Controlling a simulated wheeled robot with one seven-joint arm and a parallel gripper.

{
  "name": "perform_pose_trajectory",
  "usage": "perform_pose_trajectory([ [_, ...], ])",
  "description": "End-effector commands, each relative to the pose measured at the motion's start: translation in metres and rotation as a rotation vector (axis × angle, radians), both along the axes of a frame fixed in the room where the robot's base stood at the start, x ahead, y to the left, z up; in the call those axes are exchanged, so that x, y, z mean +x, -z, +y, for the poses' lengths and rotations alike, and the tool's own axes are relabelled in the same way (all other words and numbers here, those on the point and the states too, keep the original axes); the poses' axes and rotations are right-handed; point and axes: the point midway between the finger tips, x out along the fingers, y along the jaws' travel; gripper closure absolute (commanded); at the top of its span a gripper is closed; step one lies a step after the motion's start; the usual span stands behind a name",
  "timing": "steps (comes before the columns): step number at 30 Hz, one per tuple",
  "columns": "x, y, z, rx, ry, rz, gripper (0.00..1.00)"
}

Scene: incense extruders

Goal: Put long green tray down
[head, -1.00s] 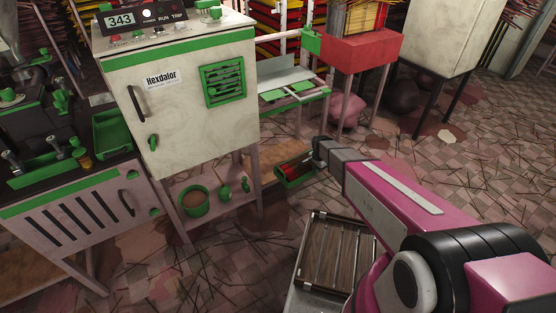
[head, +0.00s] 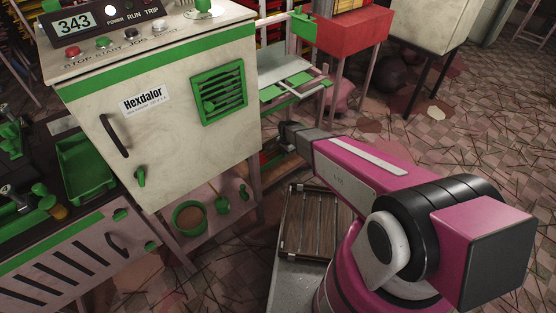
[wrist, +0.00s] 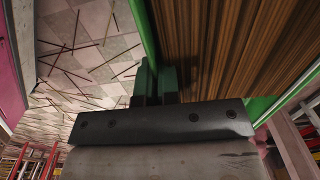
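My gripper (wrist: 157,85) is shut on the green side wall of the long green tray (wrist: 147,28), with one finger on each side of the wall. The tray holds long brown sticks, which fill much of the wrist view. The tray shows there only as a small dark piece, mostly hidden by the cabinet and my arm. I cannot tell whether it touches a surface.
A lower shelf under the cabinet holds a green pot (head: 189,217) and small green parts. Another green tray (head: 86,168) sits on the left bench. A red box stand (head: 350,35) is behind. Tiled floor at right is open, littered with sticks.

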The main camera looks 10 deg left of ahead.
Motion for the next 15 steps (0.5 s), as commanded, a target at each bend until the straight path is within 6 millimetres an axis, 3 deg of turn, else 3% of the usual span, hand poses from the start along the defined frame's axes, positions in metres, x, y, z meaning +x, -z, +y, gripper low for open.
perform_pose_trajectory([
  [6, 0.002, 0.038, 0.001, -0.001, 0.0, 0.001, 1.0],
  [15, 0.001, 0.065, 0.0, 0.0, 0.0, 0.0, 1.0],
])
